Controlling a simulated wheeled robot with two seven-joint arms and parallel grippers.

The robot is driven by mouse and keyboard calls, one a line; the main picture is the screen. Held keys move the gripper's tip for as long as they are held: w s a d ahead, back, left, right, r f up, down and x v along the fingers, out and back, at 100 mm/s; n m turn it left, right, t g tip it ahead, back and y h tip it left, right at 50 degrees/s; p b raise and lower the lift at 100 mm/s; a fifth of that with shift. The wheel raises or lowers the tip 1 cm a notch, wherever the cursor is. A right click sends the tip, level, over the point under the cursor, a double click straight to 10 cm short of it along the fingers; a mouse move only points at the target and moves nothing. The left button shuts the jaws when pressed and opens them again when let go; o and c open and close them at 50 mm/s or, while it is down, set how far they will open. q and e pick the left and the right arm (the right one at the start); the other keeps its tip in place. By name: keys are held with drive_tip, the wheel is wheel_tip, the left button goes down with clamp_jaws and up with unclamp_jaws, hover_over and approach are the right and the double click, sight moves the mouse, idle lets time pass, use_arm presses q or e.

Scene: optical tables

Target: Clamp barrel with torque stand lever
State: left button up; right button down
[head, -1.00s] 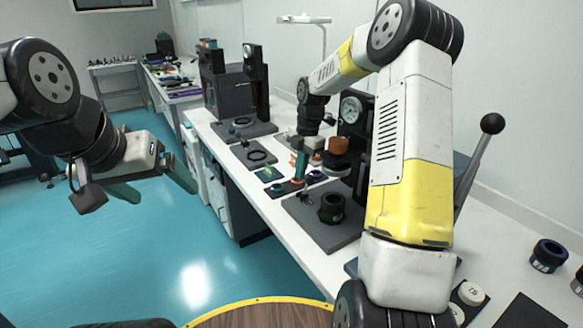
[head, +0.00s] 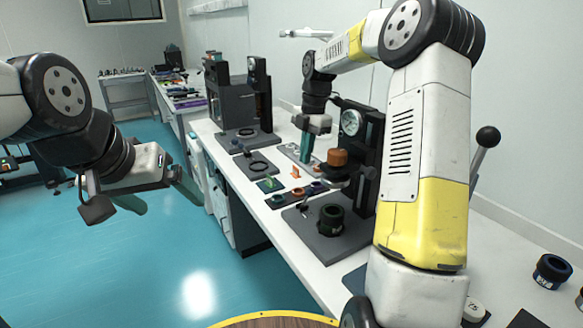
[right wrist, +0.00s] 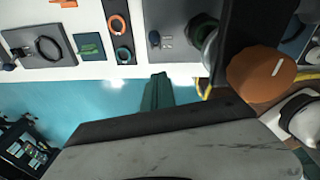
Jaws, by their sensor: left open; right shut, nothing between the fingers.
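The torque stand has a dark base plate (head: 303,237), a black column with a round dial (head: 351,122) and an orange-brown knob (head: 338,157). The knob looms large in the right wrist view (right wrist: 262,75). A short dark barrel (head: 331,219) stands upright on the plate, below and in front of the knob. A ball-ended lever (head: 487,137) rises behind my right arm; its foot is hidden. My right gripper (head: 305,161) is shut and empty, pointing down just left of the knob; its green fingers show in the right wrist view (right wrist: 157,92). My left gripper (head: 160,194) is open and empty over the floor.
Small coloured rings (head: 297,192) and a green item (head: 270,184) lie left of the stand. Other dark stands (head: 235,92) stand farther back on the white bench (head: 215,133). A blue-black cylinder (head: 552,272) is at the right.

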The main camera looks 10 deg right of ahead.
drive_tip(key=shift+w+d+r, duration=0.1)
drive_tip(key=shift+d+r, duration=0.1)
drive_tip(key=shift+r, duration=0.25)
drive_tip(key=shift+w+d+r, duration=0.1)
drive_tip(key=shift+d+r, duration=0.1)
drive_tip(key=shift+r, duration=0.25)
drive_tip(key=shift+s, duration=0.1)
